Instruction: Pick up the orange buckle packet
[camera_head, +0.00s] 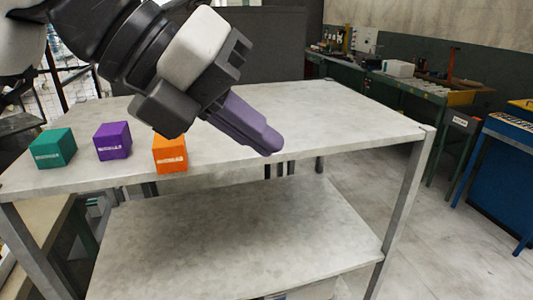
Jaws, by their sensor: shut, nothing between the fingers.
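The orange buckle packet (170,155) is a small orange box with white lettering on its front. It sits near the front edge of the grey table (340,110), and its top is partly hidden behind my gripper. My gripper (270,145) has purple-grey fingers that are shut with nothing between them. It points down and to the right, in the air to the right of the orange packet and apart from it.
A purple box (113,142) and a green box (53,149) stand in a row left of the orange packet. The table's right half is clear. A bare lower shelf (235,240) is underneath. Green workbenches (425,90) and a blue cabinet (500,170) stand at the right.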

